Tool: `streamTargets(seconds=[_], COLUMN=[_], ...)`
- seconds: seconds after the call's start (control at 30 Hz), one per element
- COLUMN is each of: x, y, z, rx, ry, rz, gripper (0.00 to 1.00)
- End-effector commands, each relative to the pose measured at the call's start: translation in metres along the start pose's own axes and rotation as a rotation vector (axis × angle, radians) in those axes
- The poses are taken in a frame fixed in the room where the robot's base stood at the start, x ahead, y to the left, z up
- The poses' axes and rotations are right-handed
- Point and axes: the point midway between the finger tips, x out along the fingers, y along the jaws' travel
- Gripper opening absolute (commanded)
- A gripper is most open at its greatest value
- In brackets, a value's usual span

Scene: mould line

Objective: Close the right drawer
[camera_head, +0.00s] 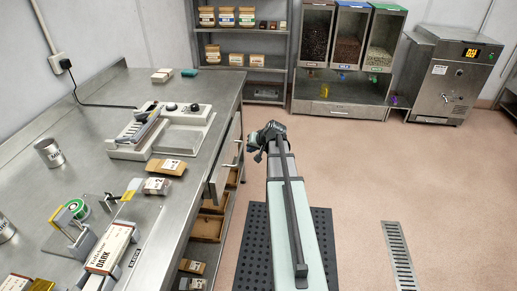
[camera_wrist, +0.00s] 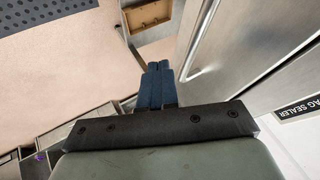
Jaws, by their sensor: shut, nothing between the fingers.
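Steel drawer fronts (camera_head: 221,174) with a bar handle (camera_head: 238,154) sit under the right edge of the bench. From this angle I cannot tell how far the right drawer stands out. My gripper (camera_head: 266,134) is just to the right of the fronts, in the aisle, with empty fingers. In the wrist view the blue fingertips (camera_wrist: 158,70) are together. A steel front (camera_wrist: 255,50) fills the right side there, with a long bar handle (camera_wrist: 197,38) close beside the fingertips. I cannot tell whether they touch.
The steel bench (camera_head: 190,190) carries a sealer (camera_head: 160,130), packets and cans. Wooden bins (camera_head: 207,228) are below it; one shows in the wrist view (camera_wrist: 150,18). A shelf (camera_head: 240,38) and dispensers (camera_head: 350,45) stand at the back.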

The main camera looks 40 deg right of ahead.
Motion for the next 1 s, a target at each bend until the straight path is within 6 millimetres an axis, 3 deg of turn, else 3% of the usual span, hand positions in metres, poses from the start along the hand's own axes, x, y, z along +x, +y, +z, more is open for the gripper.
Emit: streamTargets(seconds=[0.2,0.67,1.0], x=[0.005,0.006,0.026], y=[-0.013,-0.015,-0.05], z=[-0.001,-0.001,-0.002], rx=[-0.001,0.0,-0.002], ry=[-0.001,-0.001,-0.001], rz=[-0.001,-0.001,-0.002], gripper=[0.0,0.0,0.0])
